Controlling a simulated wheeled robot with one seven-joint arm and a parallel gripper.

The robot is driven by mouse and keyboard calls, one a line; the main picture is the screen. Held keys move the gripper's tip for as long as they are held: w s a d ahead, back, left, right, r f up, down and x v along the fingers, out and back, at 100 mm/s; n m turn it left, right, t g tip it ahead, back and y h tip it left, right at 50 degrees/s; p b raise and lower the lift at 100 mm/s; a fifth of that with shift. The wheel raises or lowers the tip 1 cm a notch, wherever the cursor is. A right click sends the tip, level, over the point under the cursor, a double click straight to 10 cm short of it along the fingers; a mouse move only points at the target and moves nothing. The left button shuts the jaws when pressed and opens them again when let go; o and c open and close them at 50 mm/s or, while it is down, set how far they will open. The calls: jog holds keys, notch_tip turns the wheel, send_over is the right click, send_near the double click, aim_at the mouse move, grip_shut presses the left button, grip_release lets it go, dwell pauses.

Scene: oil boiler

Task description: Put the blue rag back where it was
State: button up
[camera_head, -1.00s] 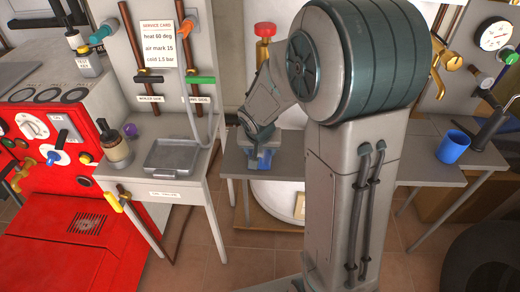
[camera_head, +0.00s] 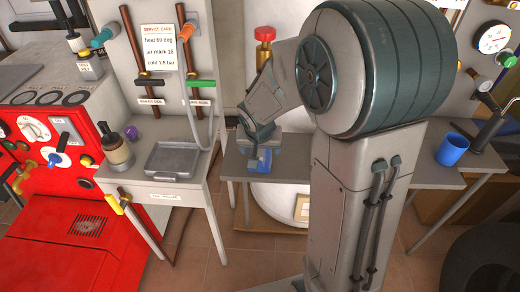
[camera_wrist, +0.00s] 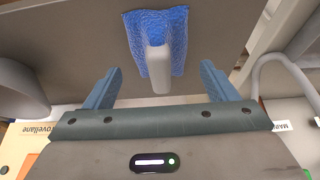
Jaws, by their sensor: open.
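The blue rag (camera_wrist: 178,28) shows at the top of the wrist view, draped around a pale grey bar (camera_wrist: 158,68) whose rounded end sticks out toward me. My gripper (camera_wrist: 160,70) is open. Its two blue-grey fingers stand apart on either side of the bar's end, with gaps on both sides, and the rag is beyond the fingertips. In the head view the rag (camera_head: 263,160) is a small bright blue patch at the front edge of the grey bench, just below my gripper (camera_head: 258,146). My wrist hides part of that spot.
A side table with a grey metal tray (camera_head: 172,160) and an oil can (camera_head: 116,150) stands left of my arm. A blue cup (camera_head: 452,149) stands on the bench at right. A red valve knob (camera_head: 264,34) rises behind my wrist. The red boiler (camera_head: 75,215) fills the left.

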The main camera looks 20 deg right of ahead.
jog(key=p+v, duration=0.1)
jog(key=v, duration=0.7)
jog(key=s+d+r+n+g+y, duration=0.1)
jog(key=s+r+n+g, duration=0.1)
jog(key=s, duration=1.4)
jog(key=shift+s+r+n+y, duration=0.3)
jog(key=shift+s+n, duration=0.05)
jog(key=shift+n, duration=0.45)
jog(key=shift+d, duration=0.15)
